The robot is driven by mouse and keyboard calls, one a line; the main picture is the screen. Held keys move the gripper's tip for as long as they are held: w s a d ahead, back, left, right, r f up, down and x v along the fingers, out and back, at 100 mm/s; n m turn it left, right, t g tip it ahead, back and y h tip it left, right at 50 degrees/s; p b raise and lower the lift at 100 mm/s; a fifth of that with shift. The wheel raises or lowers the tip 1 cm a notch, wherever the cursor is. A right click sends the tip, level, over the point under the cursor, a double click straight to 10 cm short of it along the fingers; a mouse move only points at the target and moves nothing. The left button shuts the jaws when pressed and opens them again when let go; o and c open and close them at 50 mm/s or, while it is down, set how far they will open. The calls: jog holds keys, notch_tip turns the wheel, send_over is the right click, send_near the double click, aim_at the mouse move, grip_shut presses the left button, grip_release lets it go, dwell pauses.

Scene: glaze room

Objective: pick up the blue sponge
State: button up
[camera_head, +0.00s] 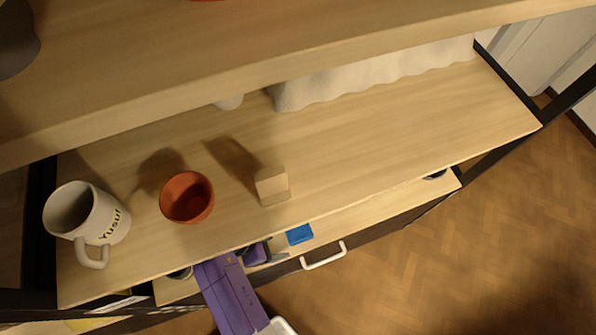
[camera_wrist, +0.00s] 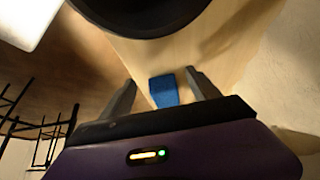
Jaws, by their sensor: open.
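The blue sponge (camera_head: 299,234) lies near the front edge of the lower shelf (camera_head: 385,203), below the shelf with the mug. In the wrist view the sponge (camera_wrist: 164,92) shows between my two fingers, beyond the gripper body. My gripper (camera_head: 275,257) is open and empty, just left of the sponge in the head view. In the wrist view the fingertips (camera_wrist: 160,78) stand apart on either side of the sponge. I cannot tell whether a finger touches it.
The upper shelf (camera_head: 385,125) overhangs the lower one and holds a white mug (camera_head: 85,215), a terracotta bowl (camera_head: 187,197) and a beige block (camera_head: 271,187). A white handle (camera_head: 323,256) is below the sponge. A dark round object (camera_wrist: 140,8) fills the top of the wrist view.

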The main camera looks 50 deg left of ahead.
aim_at(299, 232)
jog(key=w, duration=0.1)
jog(key=w+d, duration=0.1)
jog(key=w, duration=0.1)
jog(key=w+d, duration=0.1)
jog(key=w, duration=0.1)
jog(key=shift+w+d+p, duration=0.15)
jog(key=shift+w+p, duration=0.05)
jog(key=shift+p, duration=0.15)
jog(key=shift+w+d+f, duration=0.1)
jog(key=shift+w+f, duration=0.2)
jog(key=shift+f, duration=0.25)
jog(key=shift+c, duration=0.4)
jog(key=c, duration=1.3)
jog(key=shift+c, duration=0.2)
jog(key=shift+r, duration=0.1)
